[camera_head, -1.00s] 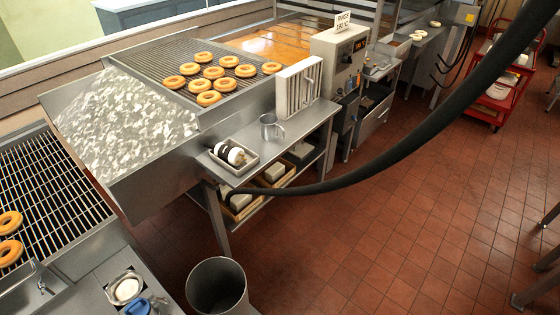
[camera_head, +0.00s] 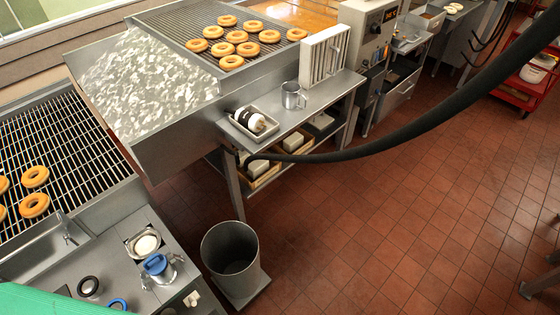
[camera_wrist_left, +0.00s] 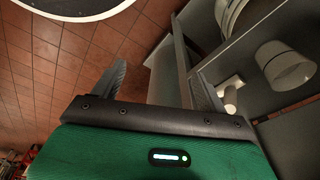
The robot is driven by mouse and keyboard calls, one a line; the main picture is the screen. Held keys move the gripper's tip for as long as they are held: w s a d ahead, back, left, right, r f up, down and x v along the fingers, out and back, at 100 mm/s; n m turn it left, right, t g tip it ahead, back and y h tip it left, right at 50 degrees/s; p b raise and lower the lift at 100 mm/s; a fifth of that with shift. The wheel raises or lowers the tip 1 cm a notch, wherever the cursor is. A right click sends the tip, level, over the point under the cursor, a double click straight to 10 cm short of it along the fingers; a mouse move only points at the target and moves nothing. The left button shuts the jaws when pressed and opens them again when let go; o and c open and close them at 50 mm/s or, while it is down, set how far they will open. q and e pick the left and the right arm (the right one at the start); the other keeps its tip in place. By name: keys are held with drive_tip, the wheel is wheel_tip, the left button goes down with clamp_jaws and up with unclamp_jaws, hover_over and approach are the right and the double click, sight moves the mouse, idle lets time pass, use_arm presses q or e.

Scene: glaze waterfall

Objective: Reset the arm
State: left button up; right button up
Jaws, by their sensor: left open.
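My left gripper (camera_wrist_left: 152,75) shows in the left wrist view, with its two dark fingers spread apart and nothing visible between them. Its green body fills the lower part of that view. My right gripper is in neither view. The task names no other object.
A steel counter (camera_head: 85,262) with a pitcher (camera_head: 158,268) is at the lower left, beside a wire rack (camera_head: 75,135) with doughnuts. A metal bin (camera_head: 230,255) stands on the floor. A dark hose (camera_head: 400,140) crosses the view. The tiled floor (camera_head: 390,240) at right is mostly clear.

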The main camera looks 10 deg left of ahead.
use_arm(q)
drive_tip(key=s+a+f+g, duration=0.1)
drive_tip(key=s+a+f, duration=0.2)
drive_tip(key=s+f, duration=1.1)
drive_tip(key=s, duration=0.2)
drive_tip(key=shift+s+f, duration=0.3)
drive_tip(key=shift+s, duration=0.05)
drive_tip(key=shift+a, duration=0.1)
